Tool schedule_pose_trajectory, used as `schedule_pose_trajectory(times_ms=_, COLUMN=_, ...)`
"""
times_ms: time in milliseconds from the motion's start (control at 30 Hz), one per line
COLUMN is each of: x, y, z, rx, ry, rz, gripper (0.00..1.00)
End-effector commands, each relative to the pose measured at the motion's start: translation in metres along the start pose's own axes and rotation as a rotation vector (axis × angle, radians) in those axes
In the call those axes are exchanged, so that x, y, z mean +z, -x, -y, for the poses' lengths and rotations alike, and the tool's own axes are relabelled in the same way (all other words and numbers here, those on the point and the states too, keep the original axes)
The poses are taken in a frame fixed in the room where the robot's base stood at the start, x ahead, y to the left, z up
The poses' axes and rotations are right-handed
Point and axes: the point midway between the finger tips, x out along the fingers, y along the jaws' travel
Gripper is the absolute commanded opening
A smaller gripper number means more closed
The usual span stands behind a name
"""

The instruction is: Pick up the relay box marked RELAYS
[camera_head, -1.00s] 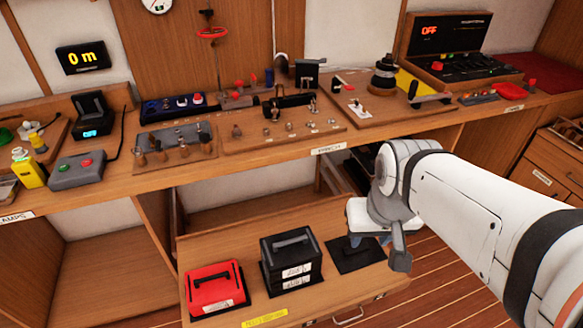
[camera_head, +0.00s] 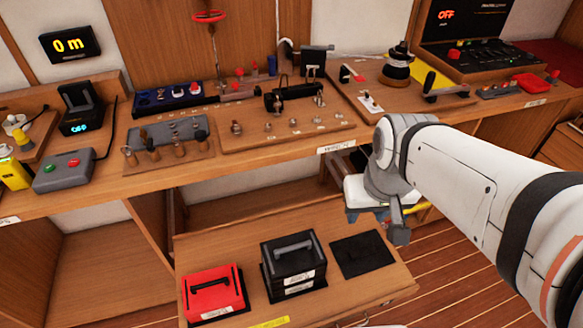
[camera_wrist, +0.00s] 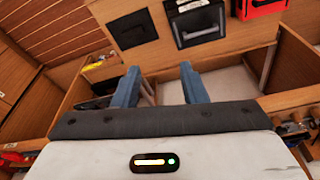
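Two lidded boxes with top handles stand on the pulled-out drawer top (camera_head: 225,250). One is a black box (camera_head: 290,262) with two white labels, in the middle; the other is a red box (camera_head: 212,295) with one white label, on the left. The label text is too small to read, so I cannot tell which is marked RELAYS. My gripper (camera_head: 367,215) is empty, above and behind the drawer's right end. In the wrist view its blue fingers (camera_wrist: 160,86) are apart, with the black box (camera_wrist: 193,22) and red box (camera_wrist: 262,7) beyond them.
A flat black pad (camera_head: 362,254) lies bare right of the black box. The workbench (camera_head: 265,149) above the drawer carries switch panels, levers and a grey two-button box (camera_head: 65,171). An open compartment (camera_head: 100,255) lies at lower left.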

Motion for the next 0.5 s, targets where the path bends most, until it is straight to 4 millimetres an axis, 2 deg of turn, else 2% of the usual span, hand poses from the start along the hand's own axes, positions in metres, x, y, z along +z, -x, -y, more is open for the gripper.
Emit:
schedule_pose_trajectory(times_ms=167, x=-0.012, y=-0.038, z=0.016, rx=-0.061, ry=0.243, rz=0.047, gripper=0.39)
schedule_pose_trajectory(times_ms=500, x=-0.053, y=-0.148, z=0.053, rx=-0.302, ry=0.991, rz=0.065, gripper=0.39)
